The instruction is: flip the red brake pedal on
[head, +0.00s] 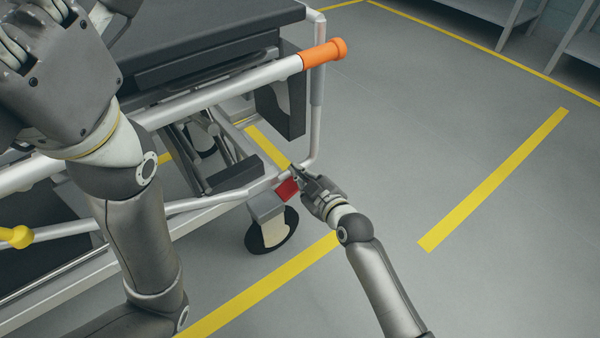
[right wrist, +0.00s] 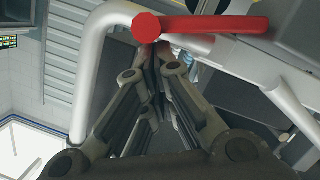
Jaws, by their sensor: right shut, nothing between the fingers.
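The red brake pedal (head: 287,189) is by the caster wheel (head: 270,231) at the near right corner of the cart. In the right wrist view it is a red bar with a round end (right wrist: 215,25), crossing the top of the picture. My right gripper (head: 294,170) is shut and empty, its fingertips right beside the pedal. In the right wrist view the fingertips (right wrist: 153,58) are just below the round end; I cannot tell whether they touch it. My left gripper (head: 35,45) is at the upper left, partly cut off, and its fingertips are unclear.
The cart has a dark top (head: 200,30), a push bar with an orange end (head: 324,54) and a pale tube frame (head: 318,110) close above my right gripper. A yellow knob (head: 17,237) is at the left. The grey floor on the right, with yellow lines (head: 495,180), is clear.

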